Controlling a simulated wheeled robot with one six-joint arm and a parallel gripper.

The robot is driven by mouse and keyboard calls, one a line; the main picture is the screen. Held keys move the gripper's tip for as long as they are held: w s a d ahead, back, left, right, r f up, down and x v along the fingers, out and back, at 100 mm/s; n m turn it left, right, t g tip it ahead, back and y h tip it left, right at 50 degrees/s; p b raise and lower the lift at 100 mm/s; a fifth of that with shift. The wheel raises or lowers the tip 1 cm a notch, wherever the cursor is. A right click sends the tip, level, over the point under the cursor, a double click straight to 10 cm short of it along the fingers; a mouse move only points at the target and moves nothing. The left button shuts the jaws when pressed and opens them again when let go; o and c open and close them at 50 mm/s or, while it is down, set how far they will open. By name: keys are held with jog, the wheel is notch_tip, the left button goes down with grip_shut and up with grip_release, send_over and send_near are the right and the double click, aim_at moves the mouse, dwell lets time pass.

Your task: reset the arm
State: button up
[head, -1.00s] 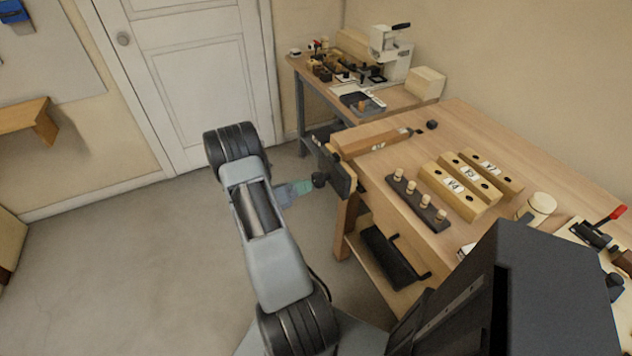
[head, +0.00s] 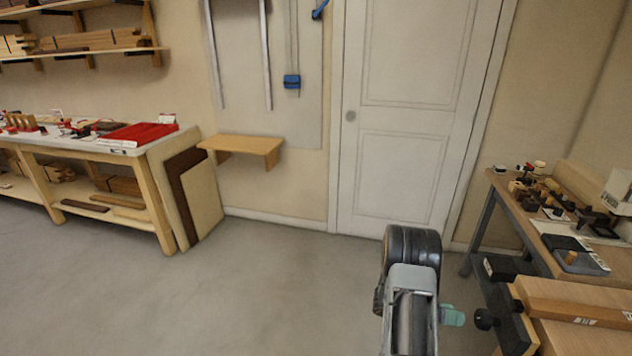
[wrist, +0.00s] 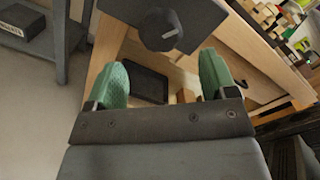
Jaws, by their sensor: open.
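In the wrist view my gripper (wrist: 160,85) shows two green fingertips spread wide apart with nothing between them. Behind them are the side of the wooden workbench (wrist: 225,50) and the round dark knob (wrist: 160,28) of its vise, apart from the fingers as far as I can tell. In the head view part of my gripper (head: 453,315) shows as a small green piece beside my arm, left of the vise knob (head: 485,318). My arm stands folded in front of the door, and its lower part is cut off by the picture edge.
The workbench with its vise (head: 512,325) is at the lower right. A grey-legged side table (head: 478,235) with tools stands behind it. A long bench (head: 120,155) with a red tray (head: 137,135) is at the left. Open floor (head: 270,295) lies between, before the white door (head: 400,130).

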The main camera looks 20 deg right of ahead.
jog(key=s+a+f+m+y, duration=0.3)
jog(key=s+m+y, duration=0.1)
jog(key=m, duration=0.1)
jog(key=a+r+m+y+p, duration=0.1)
jog(key=a+r+m+y, duration=0.35)
jog(key=a+m, duration=0.4)
jog(key=w+a+r+m+t+y+p, duration=0.2)
jog(key=a+r+t, duration=0.5)
jog(key=a+r, duration=0.4)
jog(key=w+a+r+m+t+y+p, duration=0.3)
jog(key=a+r+t, duration=0.4)
jog(key=a+r, duration=0.5)
jog(key=shift+a+y, duration=0.55)
jog(key=shift+a, duration=0.65)
jog(key=shift+w+m, duration=0.1)
jog(key=shift+m, duration=0.15)
